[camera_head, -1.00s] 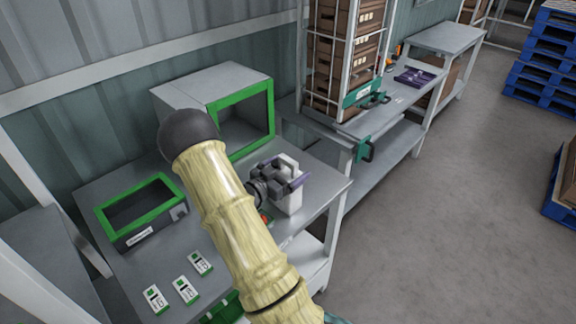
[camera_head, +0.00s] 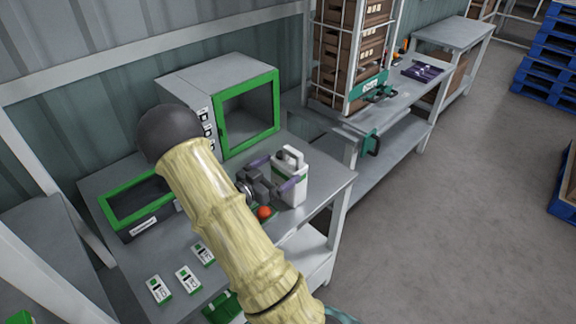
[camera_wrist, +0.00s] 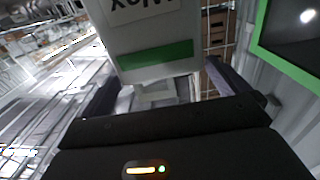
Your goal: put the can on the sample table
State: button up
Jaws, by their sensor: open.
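The can (camera_head: 291,165) is a white canister with a top handle and a green band. It stands upright on the grey bench (camera_head: 326,188), near its right end. In the wrist view the can (camera_wrist: 150,30) is straight ahead, with its green band and part of a printed label showing. My gripper (camera_head: 275,174) is to the left of the can. Its purple-tipped fingers are spread, one on the near side and one on the far side of the can. They also show in the wrist view (camera_wrist: 165,85), with a gap between them. Contact cannot be told.
A green-framed cabinet (camera_head: 190,88) stands behind, and a low green-framed box (camera_head: 122,212) at left. A red tomato (camera_head: 264,212) lies near my gripper. Labelled cards (camera_head: 188,279) lie at the front. A bench with caged crates (camera_head: 335,60) is farther right; floor is open at right.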

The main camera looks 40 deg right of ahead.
jog(key=a, duration=0.5)
jog(key=shift+s+a+b, duration=0.25)
jog(key=shift+a+b, duration=0.05)
jog(key=shift+b, duration=0.05)
jog(key=shift+w, duration=0.1)
